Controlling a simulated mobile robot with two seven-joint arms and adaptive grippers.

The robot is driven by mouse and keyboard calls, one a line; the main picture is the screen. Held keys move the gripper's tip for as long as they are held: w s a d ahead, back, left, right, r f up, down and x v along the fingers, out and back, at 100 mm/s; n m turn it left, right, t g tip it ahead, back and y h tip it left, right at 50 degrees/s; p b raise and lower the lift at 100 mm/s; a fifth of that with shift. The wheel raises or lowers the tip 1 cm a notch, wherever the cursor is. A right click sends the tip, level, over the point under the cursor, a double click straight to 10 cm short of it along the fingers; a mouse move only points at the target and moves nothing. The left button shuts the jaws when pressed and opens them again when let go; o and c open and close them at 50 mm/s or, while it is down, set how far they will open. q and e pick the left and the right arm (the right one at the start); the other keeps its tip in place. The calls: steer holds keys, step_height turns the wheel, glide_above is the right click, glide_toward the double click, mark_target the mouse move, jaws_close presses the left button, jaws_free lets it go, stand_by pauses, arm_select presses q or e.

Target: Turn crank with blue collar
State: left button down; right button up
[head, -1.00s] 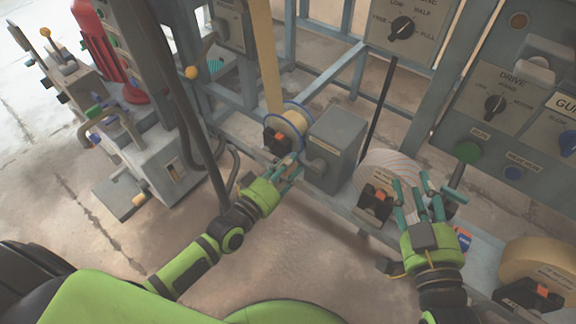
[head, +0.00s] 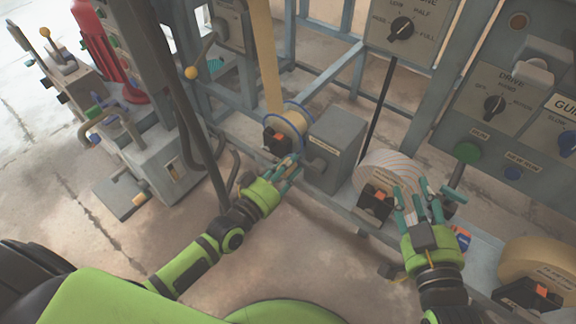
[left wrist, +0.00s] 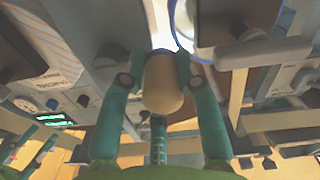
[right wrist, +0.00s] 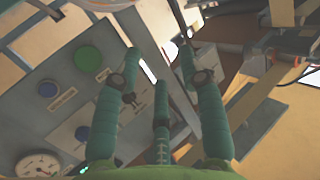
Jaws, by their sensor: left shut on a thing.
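The crank's tan rounded handle (left wrist: 163,88) shows in the left wrist view, with a dark blue band (left wrist: 172,45) at its far end. My left gripper (left wrist: 160,75) is shut on this handle, with its teal fingers on both sides. In the head view my left gripper (head: 288,170) is at the grey box (head: 334,148) on the lower rail, and its fingers hide most of the crank. My right gripper (head: 422,203) is in front of the white striped roll (head: 392,170). Its fingers are apart and empty, as the right wrist view (right wrist: 160,75) also shows.
A blue-rimmed spool (head: 293,122) sits just behind my left gripper. A tan roll (head: 540,262) is at the lower right. A panel with a drive dial (head: 494,107) and a green button (head: 467,152) stands at the right. The floor (head: 130,235) at the left front is clear.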

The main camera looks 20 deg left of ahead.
arm_select(q)
steer(key=shift+w+r, duration=0.1)
steer(key=shift+r, duration=0.35)
steer(key=shift+p, duration=0.3)
arm_select(e)
steer(key=f, duration=0.1)
steer(key=f+g, duration=0.1)
steer(key=s+d+f+g+h, duration=0.1)
steer(key=shift+f, duration=0.25)
